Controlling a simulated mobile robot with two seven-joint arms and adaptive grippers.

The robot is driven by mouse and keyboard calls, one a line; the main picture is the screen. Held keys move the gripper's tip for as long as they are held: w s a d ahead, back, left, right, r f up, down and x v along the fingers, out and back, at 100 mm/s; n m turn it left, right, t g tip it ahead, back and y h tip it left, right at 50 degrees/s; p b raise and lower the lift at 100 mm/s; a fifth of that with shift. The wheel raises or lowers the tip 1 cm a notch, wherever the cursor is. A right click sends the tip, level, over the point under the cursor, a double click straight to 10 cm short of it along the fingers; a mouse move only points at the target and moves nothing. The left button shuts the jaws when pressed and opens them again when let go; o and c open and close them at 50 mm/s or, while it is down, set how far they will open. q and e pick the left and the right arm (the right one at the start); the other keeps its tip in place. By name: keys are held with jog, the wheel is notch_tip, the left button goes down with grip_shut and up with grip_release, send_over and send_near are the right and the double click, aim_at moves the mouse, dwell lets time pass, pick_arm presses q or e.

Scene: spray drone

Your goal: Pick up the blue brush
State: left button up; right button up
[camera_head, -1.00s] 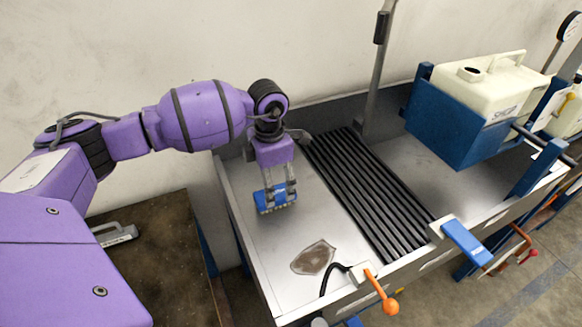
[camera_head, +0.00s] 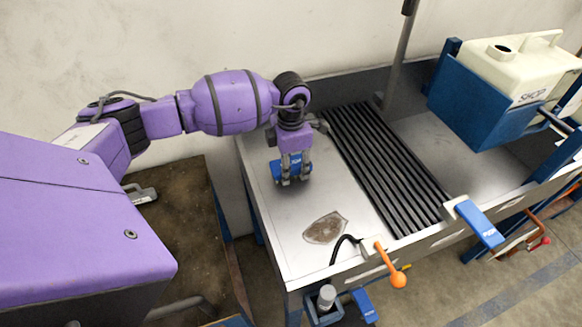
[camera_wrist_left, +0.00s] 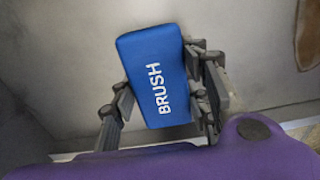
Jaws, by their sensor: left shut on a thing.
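The blue brush (camera_head: 277,169) is on the left part of the metal sink tray, in the head view. My left gripper (camera_head: 292,180) comes down on it from above, its fingers shut around the brush's sides. In the left wrist view the brush (camera_wrist_left: 155,65) shows its blue top with white "BRUSH" lettering, between the fingers of the gripper (camera_wrist_left: 162,90). Its underside is hidden, and I cannot tell whether it is clear of the tray. My right gripper is not in view.
The metal tray (camera_head: 268,222) has a brown stain (camera_head: 326,228) in front of the brush. A black ribbed mat (camera_head: 385,165) lies to the right. An orange-knobbed lever (camera_head: 397,280) and blue "PUSH" pad (camera_head: 480,224) are on the front edge. A white jug (camera_head: 515,70) stands in a blue holder.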

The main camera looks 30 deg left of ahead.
aim_at(292, 163)
pick_arm(q)
jog(key=shift+c, duration=1.1)
jog(key=shift+r, duration=0.55)
notch_tip(292, 163, up, 2)
jog(key=shift+w+d+r+b, duration=0.1)
jog(key=shift+d+r+b, duration=0.05)
jog(key=shift+b, duration=0.2)
jog(key=d+r, duration=0.2)
jog(key=w+d+r, duration=0.1)
jog(key=d+r, duration=0.1)
jog(key=r, duration=0.1)
jog(key=shift+w+d+r+b, duration=0.15)
jog(key=shift+d+b, duration=0.1)
jog(key=shift+b, duration=0.05)
jog(key=w+d+r+b, duration=0.1)
jog(key=d+r, duration=0.3)
jog(key=d, duration=0.4)
jog(key=shift+w+d+r+b, duration=0.3)
jog(key=shift+w+d, duration=0.1)
jog(key=shift+w, duration=0.25)
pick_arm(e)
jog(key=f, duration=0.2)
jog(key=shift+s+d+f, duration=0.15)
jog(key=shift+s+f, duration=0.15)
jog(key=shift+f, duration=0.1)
